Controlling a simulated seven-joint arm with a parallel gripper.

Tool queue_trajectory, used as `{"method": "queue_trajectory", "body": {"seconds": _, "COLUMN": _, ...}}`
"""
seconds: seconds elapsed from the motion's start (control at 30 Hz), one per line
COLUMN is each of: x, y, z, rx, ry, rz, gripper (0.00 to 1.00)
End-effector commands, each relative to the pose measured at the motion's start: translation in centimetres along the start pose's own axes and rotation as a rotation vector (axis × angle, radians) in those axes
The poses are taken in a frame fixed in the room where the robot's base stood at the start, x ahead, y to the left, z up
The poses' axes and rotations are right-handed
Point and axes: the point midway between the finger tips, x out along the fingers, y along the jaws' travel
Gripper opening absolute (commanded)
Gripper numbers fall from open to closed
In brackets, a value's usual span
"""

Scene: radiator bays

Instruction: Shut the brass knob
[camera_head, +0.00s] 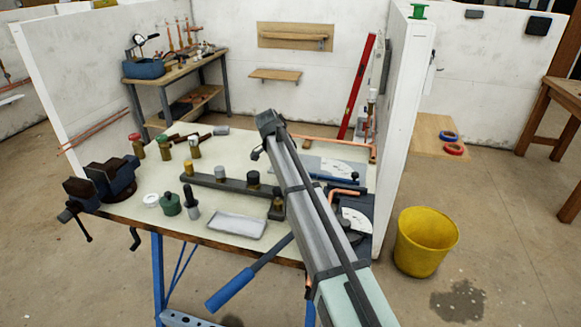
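A dark manifold bar (236,191) lies across the pale bench top. A brass-coloured knob (189,167) stands at its left end, with darker knobs (253,178) along the bar to its right. Whether the brass knob is open or shut cannot be told from here. My arm (312,215) reaches in from the lower right, over the bar's right end. My gripper (260,146) is at the arm's far dark end, beyond the bar and to the right of the brass knob, apart from it in the picture. Its fingers are small and partly hidden.
Several valves with coloured caps (165,148) stand behind the bar. A bender (356,222) lies right of my arm. A yellow bucket (425,244) stands on the floor.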

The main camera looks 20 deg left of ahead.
Motion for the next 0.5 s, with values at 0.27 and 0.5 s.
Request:
{"method": "queue_trajectory", "body": {"seconds": 0.27, "x": 0.03, "y": -0.03, "z": 0.08, "rx": 0.038, "ry": -0.002, "rz": 0.016, "gripper": 0.01}}
{"method": "queue_trajectory", "body": {"seconds": 0.5, "x": 0.04, "y": -0.01, "z": 0.08, "rx": 0.04, "ry": -0.002, "rz": 0.017, "gripper": 0.01}}
